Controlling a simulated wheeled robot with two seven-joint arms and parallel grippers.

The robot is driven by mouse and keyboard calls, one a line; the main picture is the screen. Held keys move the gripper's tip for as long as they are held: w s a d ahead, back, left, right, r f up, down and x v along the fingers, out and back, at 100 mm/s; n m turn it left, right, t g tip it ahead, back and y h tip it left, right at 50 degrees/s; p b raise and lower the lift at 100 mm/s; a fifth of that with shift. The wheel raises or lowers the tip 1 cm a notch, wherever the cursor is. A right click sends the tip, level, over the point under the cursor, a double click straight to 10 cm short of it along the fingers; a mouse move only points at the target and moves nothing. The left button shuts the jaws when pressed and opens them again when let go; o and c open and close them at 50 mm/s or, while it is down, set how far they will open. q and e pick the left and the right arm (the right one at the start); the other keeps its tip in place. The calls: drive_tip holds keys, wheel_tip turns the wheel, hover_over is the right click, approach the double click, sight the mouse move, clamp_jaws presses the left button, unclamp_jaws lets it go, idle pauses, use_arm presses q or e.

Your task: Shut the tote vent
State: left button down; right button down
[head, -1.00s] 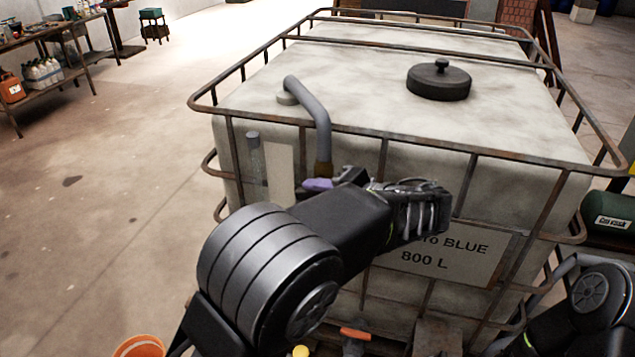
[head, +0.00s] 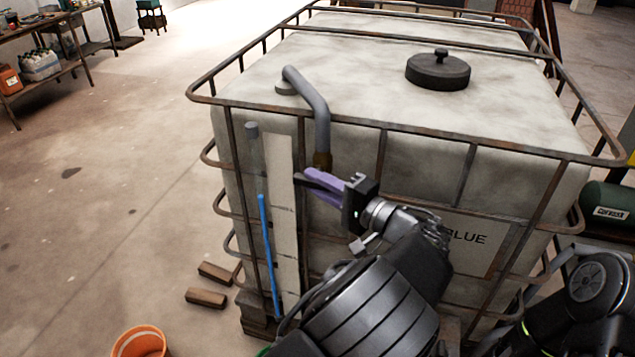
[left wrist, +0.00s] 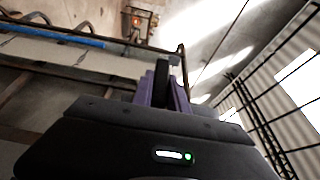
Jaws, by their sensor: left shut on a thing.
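The vent on the tote (head: 500,110) is a grey bent pipe (head: 318,108) that comes out of the top near the left corner and runs down over the front edge. It ends in a brass-brown valve body (head: 322,160). My left gripper (head: 315,183), with purple fingers, is just below the valve, in front of the tote's front face. It is shut on a dark, slim piece, seemingly the vent's handle, which shows between the fingers in the left wrist view (left wrist: 162,75). The handle's exact angle is hard to tell. My right gripper is out of view.
A rusty cage rail (head: 420,138) runs around the tote, close to my left gripper. A blue level column (head: 268,245) stands on the front left. A black lid (head: 438,72) sits on top. An orange bucket (head: 140,343) and wooden blocks (head: 207,298) are on the floor.

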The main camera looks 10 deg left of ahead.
use_arm(q)
drive_tip(key=c, duration=1.3)
unclamp_jaws()
drive_tip(key=b+v, duration=0.1)
drive_tip(key=v, duration=0.6)
drive_tip(key=shift+s+d+b, duration=0.2)
drive_tip(key=shift+d+b, duration=0.1)
drive_tip(key=shift+d, duration=0.05)
